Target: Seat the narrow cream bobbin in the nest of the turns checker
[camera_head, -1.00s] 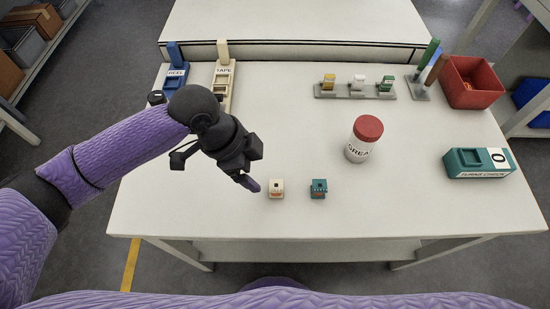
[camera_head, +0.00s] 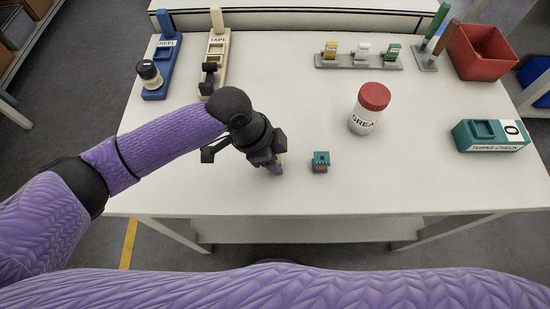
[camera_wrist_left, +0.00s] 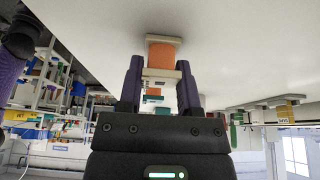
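The cream bobbin (camera_wrist_left: 162,72), wound with orange, stands on the table and shows between the two fingers of my left gripper (camera_wrist_left: 160,68) in the left wrist view. The fingers lie along both its sides; whether they press on it is unclear. In the head view my left gripper (camera_head: 276,168) mostly hides the cream bobbin (camera_head: 281,160). The turns checker (camera_head: 491,136) is a teal box at the right with a recessed nest (camera_head: 484,130) that looks empty and a white display reading 0. My right gripper is out of view.
A teal bobbin (camera_head: 320,162) stands just right of my left gripper. A red-lidded jar (camera_head: 367,108) stands between there and the checker.

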